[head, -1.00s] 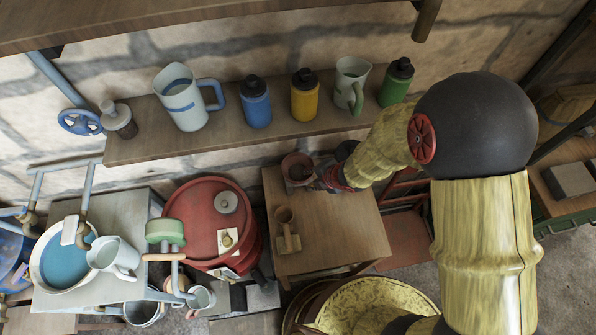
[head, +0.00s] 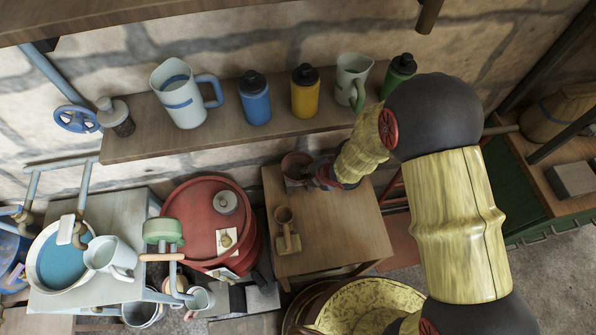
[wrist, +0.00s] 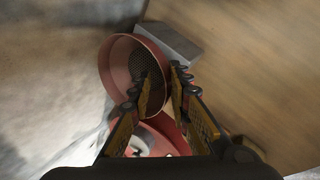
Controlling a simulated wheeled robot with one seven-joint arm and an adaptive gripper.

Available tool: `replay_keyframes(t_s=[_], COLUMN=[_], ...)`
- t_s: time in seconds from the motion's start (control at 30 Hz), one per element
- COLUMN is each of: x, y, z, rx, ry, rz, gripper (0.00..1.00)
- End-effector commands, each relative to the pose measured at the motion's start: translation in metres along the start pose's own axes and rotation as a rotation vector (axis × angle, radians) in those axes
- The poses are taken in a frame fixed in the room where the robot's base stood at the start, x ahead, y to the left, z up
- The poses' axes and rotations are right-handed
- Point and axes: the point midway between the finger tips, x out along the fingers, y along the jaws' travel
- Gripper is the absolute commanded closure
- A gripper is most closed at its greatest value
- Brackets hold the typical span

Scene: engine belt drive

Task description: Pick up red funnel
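The red funnel (head: 293,162) is at the back left corner of the small wooden table (head: 345,235). In the wrist view the funnel (wrist: 117,64) shows its round rim and a dark mesh inside. My gripper (head: 313,174) is at the funnel's right side in the head view. In the wrist view my gripper (wrist: 157,82) has its fingers apart. One finger overlaps the funnel's bowl and the other is on the outer side, with part of the wall showing between them. Whether the fingers touch the wall I cannot tell.
A grey block (wrist: 172,42) is beside the funnel in the wrist view. A wooden scoop (head: 287,235) lies on the table. A red barrel (head: 191,230) stands to the left. A shelf (head: 150,147) with jugs and bottles runs behind, above the table.

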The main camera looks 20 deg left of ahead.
Motion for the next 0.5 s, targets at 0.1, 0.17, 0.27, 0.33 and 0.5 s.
replay_keyframes(t_s=[0.1,0.17,0.27,0.33,0.5], x=[-0.0001,-0.0001,-0.0001,-0.0001,-0.0001], y=[0.0000,0.0000,-0.0001,0.0000,0.0001], z=[0.0000,0.0000,0.0000,0.0000,0.0001], rx=[0.000,0.000,0.000,0.000,0.000], ry=[0.000,0.000,0.000,0.000,0.000], rz=[0.000,0.000,0.000,0.000,0.000], gripper=[0.90,0.94,0.99,1.00,1.00])
